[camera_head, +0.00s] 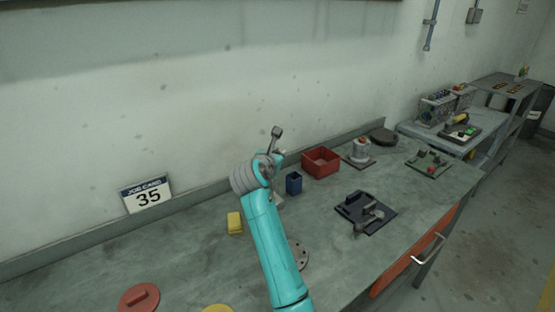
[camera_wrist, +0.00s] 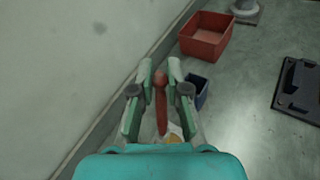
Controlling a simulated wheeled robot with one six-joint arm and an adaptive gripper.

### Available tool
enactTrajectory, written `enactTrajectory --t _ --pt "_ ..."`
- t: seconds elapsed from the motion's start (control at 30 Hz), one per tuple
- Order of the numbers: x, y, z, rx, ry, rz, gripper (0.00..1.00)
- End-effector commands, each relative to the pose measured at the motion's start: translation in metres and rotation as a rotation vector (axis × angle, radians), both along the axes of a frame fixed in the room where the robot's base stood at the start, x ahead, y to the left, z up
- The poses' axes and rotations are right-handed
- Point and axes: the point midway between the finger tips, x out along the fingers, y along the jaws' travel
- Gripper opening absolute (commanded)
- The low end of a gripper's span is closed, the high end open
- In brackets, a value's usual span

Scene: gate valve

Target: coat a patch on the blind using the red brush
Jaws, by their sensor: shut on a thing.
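In the wrist view my gripper (camera_wrist: 161,64) is shut on the red brush (camera_wrist: 161,105), whose red handle stands between the two fingers. A pale and yellowish part shows below the handle, largely hidden by my wrist; I cannot tell whether it is the bristles. In the head view my arm hides most of the gripper, and the brush cannot be made out there. A grey round flange with holes, which looks like the blind (camera_head: 301,257), lies on the bench, partly hidden behind my arm. My gripper is above the bench near the wall, farther back than this flange.
A dark blue cup (camera_head: 294,184) stands beside my gripper, with a red bin (camera_head: 321,162) behind it. A yellow block (camera_head: 235,223) and a red disc (camera_head: 139,298) lie left of my arm. A dark tray (camera_head: 352,208) lies to the right. The wall is close behind.

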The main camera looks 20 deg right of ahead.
Motion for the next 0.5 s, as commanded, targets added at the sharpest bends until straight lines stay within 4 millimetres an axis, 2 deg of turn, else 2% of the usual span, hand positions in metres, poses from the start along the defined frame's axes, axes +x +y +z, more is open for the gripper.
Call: enactTrajectory --t 0.5 --pt "0.0 0.0 0.037 0.0 -0.002 -0.001 0.0"
